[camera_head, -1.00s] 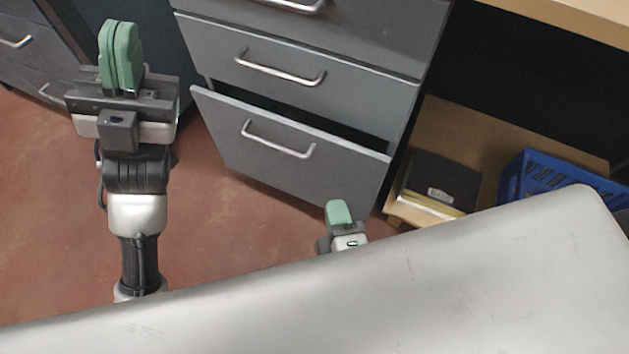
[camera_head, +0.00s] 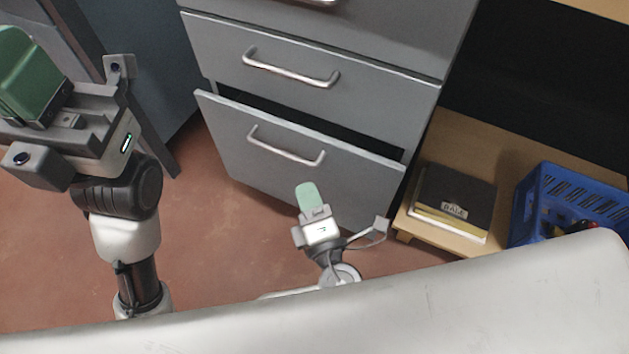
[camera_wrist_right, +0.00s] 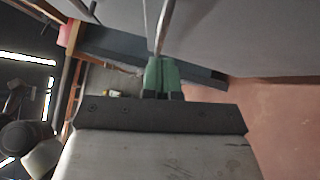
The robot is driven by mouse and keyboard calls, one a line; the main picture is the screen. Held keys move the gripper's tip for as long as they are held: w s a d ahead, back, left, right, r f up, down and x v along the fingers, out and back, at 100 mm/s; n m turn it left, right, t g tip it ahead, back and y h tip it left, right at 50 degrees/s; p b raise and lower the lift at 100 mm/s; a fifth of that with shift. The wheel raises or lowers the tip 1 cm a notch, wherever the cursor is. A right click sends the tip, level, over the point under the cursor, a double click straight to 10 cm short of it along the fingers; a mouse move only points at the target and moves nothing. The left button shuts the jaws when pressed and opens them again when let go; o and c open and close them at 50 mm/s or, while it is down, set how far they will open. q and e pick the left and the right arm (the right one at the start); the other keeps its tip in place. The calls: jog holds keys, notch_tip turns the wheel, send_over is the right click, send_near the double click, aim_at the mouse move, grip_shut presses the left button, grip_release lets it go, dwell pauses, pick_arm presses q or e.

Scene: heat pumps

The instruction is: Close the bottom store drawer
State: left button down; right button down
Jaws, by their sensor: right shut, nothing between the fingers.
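The bottom store drawer (camera_head: 290,157) is the lowest grey drawer of the cabinet in the head view. It stands partly pulled out, with a dark gap above its front and a silver bar handle (camera_head: 285,145). My right gripper (camera_head: 306,190) is low in front of the drawer, below the handle. Its green fingers are together and empty; I cannot tell whether they touch the front. They also show shut in the right wrist view (camera_wrist_right: 161,72), close to grey surfaces. My left gripper (camera_head: 28,75) is at the left edge, away from the drawer, its green fingers together and partly cut off.
Above are closed grey drawers (camera_head: 320,50). Right of the cabinet, a low wooden shelf (camera_head: 425,235) holds a dark book or box (camera_head: 452,195) and a blue crate (camera_head: 570,195). Reddish floor (camera_head: 215,215) is open to the left and in front of the drawer.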

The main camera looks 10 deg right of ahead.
aim_at(324, 158)
jog(key=shift+w+d+r, duration=0.25)
jog(key=shift+w+d, duration=0.55)
jog(key=shift+w, duration=0.2)
jog(key=w+d, duration=0.2)
jog(key=w, duration=0.1)
jog(key=shift+w+d, duration=0.2)
jog(key=shift+d, duration=0.05)
jog(key=shift+w+d+r, duration=0.15)
jog(key=shift+d, duration=0.05)
